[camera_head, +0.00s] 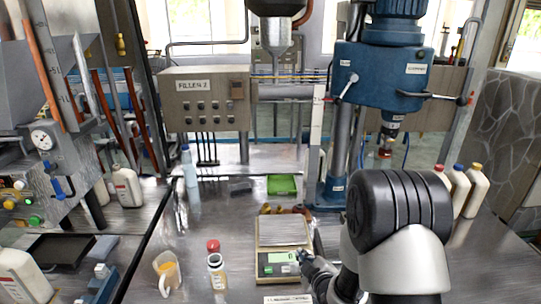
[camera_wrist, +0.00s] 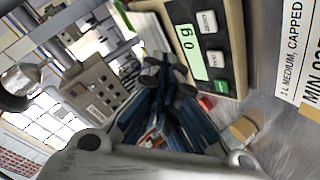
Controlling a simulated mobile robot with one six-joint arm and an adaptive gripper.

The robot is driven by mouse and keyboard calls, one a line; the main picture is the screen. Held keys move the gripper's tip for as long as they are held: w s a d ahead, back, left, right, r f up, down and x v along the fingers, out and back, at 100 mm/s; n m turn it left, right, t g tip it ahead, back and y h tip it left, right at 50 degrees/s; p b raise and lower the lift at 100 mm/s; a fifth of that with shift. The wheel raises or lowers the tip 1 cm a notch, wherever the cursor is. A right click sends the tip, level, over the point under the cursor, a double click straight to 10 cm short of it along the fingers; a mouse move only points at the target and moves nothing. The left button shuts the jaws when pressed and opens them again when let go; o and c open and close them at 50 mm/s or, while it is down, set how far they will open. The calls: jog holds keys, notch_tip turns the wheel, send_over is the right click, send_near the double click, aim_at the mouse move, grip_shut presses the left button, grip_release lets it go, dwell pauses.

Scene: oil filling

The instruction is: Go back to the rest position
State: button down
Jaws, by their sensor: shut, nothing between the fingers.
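My gripper (camera_head: 305,258) is low over the steel bench at the front edge of the scale (camera_head: 283,231), beside its display panel. In the wrist view the fingertips (camera_wrist: 165,72) are together with nothing between them, close to the scale's green display (camera_wrist: 187,52), which reads 0 g. I cannot tell whether they touch the scale. My arm covers the right front of the bench in the head view. The scale's plate looks empty.
Left of the scale stand an open bottle (camera_head: 216,272), a red cap (camera_head: 213,246) and a jug with amber liquid (camera_head: 167,272). A blue drill-like machine (camera_head: 383,75) stands behind my arm. White bottles (camera_head: 459,190) stand at right. A filler nozzle (camera_head: 275,42) hangs above.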

jog(key=s+d+r+m+g+h, duration=0.1)
jog(key=s+r+m+g, duration=0.15)
jog(key=s+r, duration=0.4)
jog(key=s+d+r+m+g+h, duration=0.1)
jog(key=s+r+m, duration=0.25)
jog(key=r, duration=0.55)
jog(key=s+r+m+g, duration=0.2)
jog(key=s, duration=1)
jog(key=s+a+r+m+g, duration=0.1)
jog(key=s+r+m+g, duration=0.1)
jog(key=s, duration=1.1)
jog(key=shift+r+m+g, duration=0.35)
jog(key=shift+r+m, duration=0.35)
jog(key=shift+r, duration=0.05)
